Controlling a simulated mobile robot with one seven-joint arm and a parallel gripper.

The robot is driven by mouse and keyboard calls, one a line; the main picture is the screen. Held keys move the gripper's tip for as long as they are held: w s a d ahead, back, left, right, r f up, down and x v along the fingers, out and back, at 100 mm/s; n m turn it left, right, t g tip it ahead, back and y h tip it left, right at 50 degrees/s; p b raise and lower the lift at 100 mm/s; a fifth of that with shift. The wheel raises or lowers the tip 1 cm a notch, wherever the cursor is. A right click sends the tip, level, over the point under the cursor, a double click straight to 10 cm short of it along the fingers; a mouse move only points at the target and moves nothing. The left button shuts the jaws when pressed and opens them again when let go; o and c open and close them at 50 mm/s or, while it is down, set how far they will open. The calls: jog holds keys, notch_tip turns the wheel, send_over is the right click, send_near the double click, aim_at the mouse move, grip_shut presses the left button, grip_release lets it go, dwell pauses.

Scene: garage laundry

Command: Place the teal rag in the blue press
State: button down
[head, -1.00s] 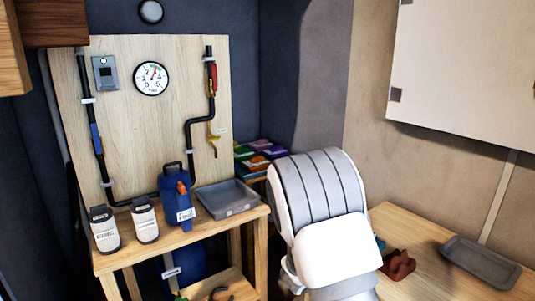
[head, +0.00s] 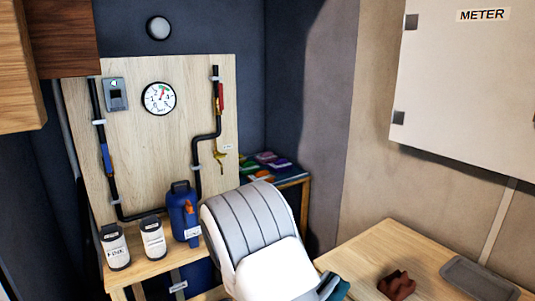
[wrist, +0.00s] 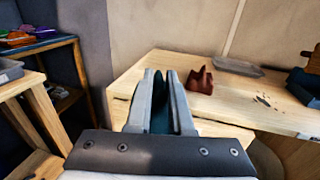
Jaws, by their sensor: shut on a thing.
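My gripper (wrist: 161,76) is shut on the teal rag (wrist: 160,94), a dark strip between the two grey fingers in the wrist view. The rag (head: 341,290) also shows at the bottom edge of the head view, beside the gripper (head: 328,286); most of it is hidden or out of frame. The gripper is in front of the wooden worktop's left part. A dark blue object (wrist: 303,88) is cut off at the right edge of the wrist view; I cannot tell for sure that it is the blue press. It is not in the head view.
A rust-red crumpled cloth (head: 397,284) and a grey tray (head: 480,277) lie on the wooden worktop (head: 375,246). Small dark bits (wrist: 262,101) lie farther right. On the left bench stand two white containers and a blue jug (head: 183,212). A wall cabinet (head: 455,90) hangs above.

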aim_at(326, 283)
notch_tip(326, 283, up, 4)
jog(key=n+t+y+p, duration=0.1)
jog(key=n+y+p, duration=0.1)
jog(key=p, duration=0.3)
jog(key=shift+s+r+t+p, duration=0.1)
jog(key=shift+t+p, duration=0.25)
jog(key=shift+t, duration=0.05)
jog(key=shift+s+a+r+n+t+y+p, duration=0.15)
jog(key=shift+r+n+t+y+p, duration=0.25)
jog(key=shift+y+p, duration=0.5)
jog(key=shift+s+a, duration=0.15)
